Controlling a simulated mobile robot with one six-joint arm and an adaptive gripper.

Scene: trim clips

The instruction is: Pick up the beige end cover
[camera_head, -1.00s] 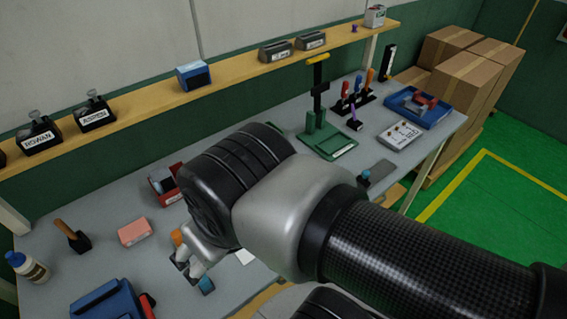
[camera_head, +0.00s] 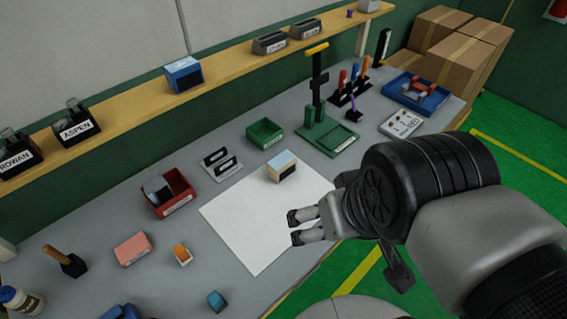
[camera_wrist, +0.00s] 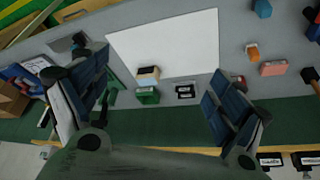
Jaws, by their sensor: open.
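A small beige block (camera_head: 287,174), the one that fits the beige end cover, sits on the white sheet (camera_head: 245,222) near its far edge. Its top looks pale blue and one side has a dark patch. In the wrist view the beige block (camera_wrist: 148,73) lies between and beyond my spread fingers. My gripper (camera_head: 295,228) is open and empty, over the right part of the sheet. It is nearer the front edge than the block and apart from it.
A green bin (camera_head: 265,134), a plate with two black slots (camera_head: 221,164) and a red bin (camera_head: 180,203) stand behind and left of the sheet. A green stand (camera_head: 327,138) rises at the back. An orange-topped block (camera_head: 181,254) and a pink block (camera_head: 132,249) lie left.

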